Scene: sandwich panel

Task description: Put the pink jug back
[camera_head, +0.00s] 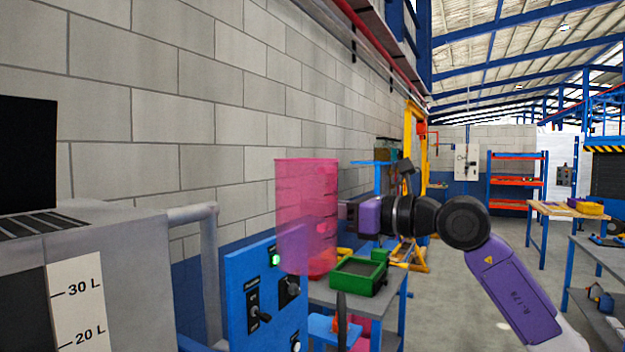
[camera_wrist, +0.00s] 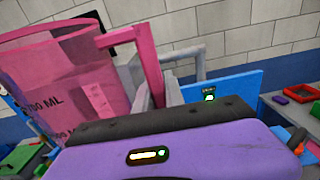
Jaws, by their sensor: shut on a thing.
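The pink jug (camera_head: 305,205) is translucent and hangs in the air in the middle of the head view, left of my gripper (camera_head: 347,212). My gripper is shut on the jug, on its handle side. In the wrist view the jug (camera_wrist: 60,85) fills the left, with "ML" marks on its wall and its mouth upward. Its pink handle (camera_wrist: 150,50) rises beside the grey fingers of my gripper (camera_wrist: 160,88). The exact contact is partly hidden by the purple gripper body.
A blue control panel (camera_head: 262,300) with a green light and knobs stands below left of the jug. A grey machine (camera_head: 120,260) with a litre scale and a pipe is at the left. A table with a green tray (camera_head: 358,277) lies behind. The block wall is close on the left.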

